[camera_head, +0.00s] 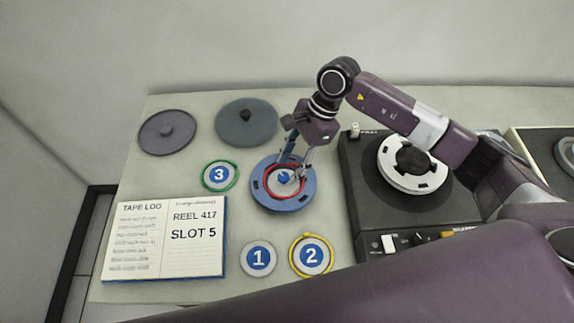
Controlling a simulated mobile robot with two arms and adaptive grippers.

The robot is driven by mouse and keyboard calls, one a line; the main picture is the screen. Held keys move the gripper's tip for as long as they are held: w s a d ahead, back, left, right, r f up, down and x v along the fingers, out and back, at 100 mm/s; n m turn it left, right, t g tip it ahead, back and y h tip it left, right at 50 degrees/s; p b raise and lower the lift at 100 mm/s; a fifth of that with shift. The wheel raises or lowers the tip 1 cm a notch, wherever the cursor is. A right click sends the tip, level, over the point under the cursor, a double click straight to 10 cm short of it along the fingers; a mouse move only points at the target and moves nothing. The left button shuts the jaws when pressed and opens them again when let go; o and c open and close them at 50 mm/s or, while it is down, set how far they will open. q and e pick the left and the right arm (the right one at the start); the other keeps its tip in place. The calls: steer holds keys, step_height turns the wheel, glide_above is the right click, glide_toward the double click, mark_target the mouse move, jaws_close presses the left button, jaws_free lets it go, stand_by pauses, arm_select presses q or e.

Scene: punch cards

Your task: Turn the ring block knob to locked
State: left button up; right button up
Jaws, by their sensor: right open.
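A blue ring-shaped block (262,196) lies on the table left of the black tape deck, with a red ring on its inner part. My right gripper (293,172) is open and points down over the middle of this blue block. Its fingers cover part of the centre. I cannot tell whether they touch anything there. On the tape deck (375,215), a black knob (412,160) sits in the middle of a white ring (389,165). Any locked marking is too small to read. My left gripper is not in view.
An open tape log (205,255) reads "REEL 417, SLOT 5". Discs numbered 1 (258,258), 2 (311,268) and 3 (219,176) lie around the blue block. Two dark round lids (167,132) (232,127) lie at the back. The table's left edge drops to the floor.

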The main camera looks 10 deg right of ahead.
mark_target(284, 179)
steer(key=shift+x, duration=1.5)
steer(key=shift+w, duration=0.15)
steer(key=c, duration=0.7)
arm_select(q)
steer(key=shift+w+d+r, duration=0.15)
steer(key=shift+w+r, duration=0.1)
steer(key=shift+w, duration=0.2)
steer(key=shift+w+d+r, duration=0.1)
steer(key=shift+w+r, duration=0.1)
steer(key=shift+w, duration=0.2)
arm_select(e)
jaws_close()
